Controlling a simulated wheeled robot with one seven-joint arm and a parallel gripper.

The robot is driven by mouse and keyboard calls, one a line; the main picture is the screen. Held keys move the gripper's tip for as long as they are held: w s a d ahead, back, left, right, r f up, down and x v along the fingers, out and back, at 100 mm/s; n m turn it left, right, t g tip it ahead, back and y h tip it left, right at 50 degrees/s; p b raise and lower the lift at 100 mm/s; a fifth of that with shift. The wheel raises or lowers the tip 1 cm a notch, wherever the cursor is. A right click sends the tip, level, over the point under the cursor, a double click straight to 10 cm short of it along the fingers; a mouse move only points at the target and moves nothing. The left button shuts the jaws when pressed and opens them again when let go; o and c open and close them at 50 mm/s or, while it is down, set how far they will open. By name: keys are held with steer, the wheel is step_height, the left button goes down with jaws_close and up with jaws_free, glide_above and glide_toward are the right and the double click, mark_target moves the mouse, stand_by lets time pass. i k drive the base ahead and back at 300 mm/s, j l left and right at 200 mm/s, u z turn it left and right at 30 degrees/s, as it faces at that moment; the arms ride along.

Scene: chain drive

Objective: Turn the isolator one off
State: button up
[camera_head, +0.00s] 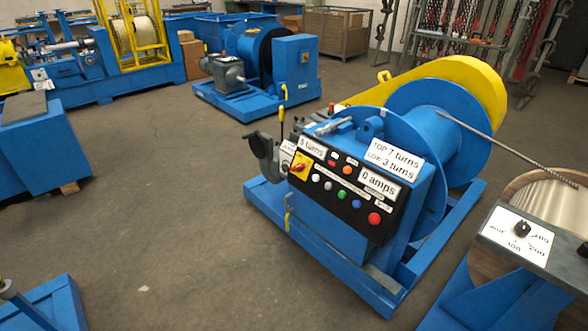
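The isolator (300,166) is a red rotary handle on a yellow plate, at the left end of the black control panel (345,204) on the blue winch in the middle. Its handle looks slanted; its markings are too small to read. The panel also carries several coloured buttons, including a large red one (374,218) at its lower right. Labels above read "5 turns" (311,148), "0 amps" (380,185) and "TOP 7 turns, LOW 3 turns" (394,157). My gripper is not in view.
A dark grey hooked part (268,158) sticks out left of the panel. A grey dial box (518,236) stands at the lower right. Blue machines stand at the left (40,138) and back (262,68). The floor (150,215) left of the winch is clear.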

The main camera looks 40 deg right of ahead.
mark_target(300, 167)
steer(key=i+j+z, duration=0.2)
steer(key=i, duration=0.3)
steer(key=i+j+z, duration=0.25)
steer(key=i, duration=0.25)
steer(key=i+j+z, duration=0.2)
steer(key=i, duration=0.3)
